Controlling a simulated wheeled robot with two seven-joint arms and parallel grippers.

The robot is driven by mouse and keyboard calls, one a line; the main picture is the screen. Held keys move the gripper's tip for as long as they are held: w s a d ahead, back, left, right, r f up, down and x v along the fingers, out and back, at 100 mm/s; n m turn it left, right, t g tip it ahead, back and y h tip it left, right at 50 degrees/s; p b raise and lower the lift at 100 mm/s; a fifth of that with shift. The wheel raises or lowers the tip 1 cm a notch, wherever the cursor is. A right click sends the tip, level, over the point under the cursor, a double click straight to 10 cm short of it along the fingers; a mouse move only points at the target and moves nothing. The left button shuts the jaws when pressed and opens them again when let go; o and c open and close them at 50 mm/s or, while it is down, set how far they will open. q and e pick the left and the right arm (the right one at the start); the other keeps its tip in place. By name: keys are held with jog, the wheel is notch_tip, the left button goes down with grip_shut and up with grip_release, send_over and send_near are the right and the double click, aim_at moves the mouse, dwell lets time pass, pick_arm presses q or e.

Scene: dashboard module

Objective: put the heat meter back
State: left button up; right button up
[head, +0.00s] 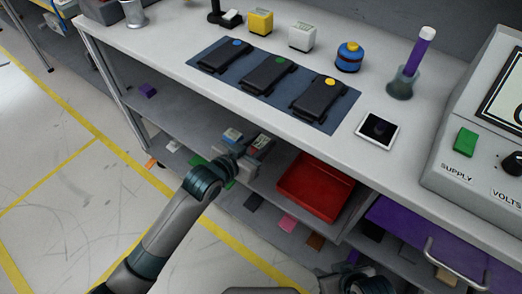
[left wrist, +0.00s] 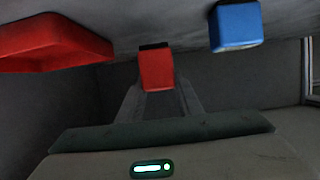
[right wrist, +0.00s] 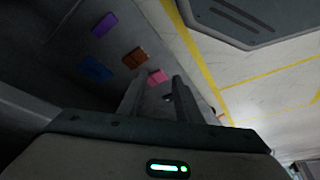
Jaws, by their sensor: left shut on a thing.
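A small red boxy meter (left wrist: 156,70), which I take to be the heat meter, sits between the fingers of my left gripper (left wrist: 160,88) in the left wrist view. In the head view the same red meter (head: 262,143) shows at the left gripper (head: 248,152), at the middle shelf under the bench. I cannot tell whether it touches the shelf. My right gripper (right wrist: 158,95) is open and empty, low in front of the bench.
A red tray (head: 312,187) lies on the shelf to the right of the red meter. The bench top holds a dark mat (head: 230,82) with several black devices, yellow and white boxes, and a tablet (head: 377,129). A purple drawer (head: 430,235) sticks out at lower right.

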pick_arm(q)
notch_tip(320, 180, down, 3)
jog(key=shift+f+b, duration=0.1)
jog(key=shift+b, duration=0.2)
jog(key=shift+f, duration=0.35)
pick_arm(e)
jog(key=shift+w+a+r+t, duration=0.2)
jog(key=shift+w+a+t, duration=0.2)
jog(key=shift+w+a, duration=0.3)
pick_arm(q)
jog(key=shift+f, duration=0.1)
pick_arm(e)
jog(key=shift+s+d+f, duration=0.1)
jog(key=shift+s, duration=0.05)
pick_arm(q)
jog(key=o, duration=1.2)
pick_arm(e)
jog(key=shift+d, duration=0.1)
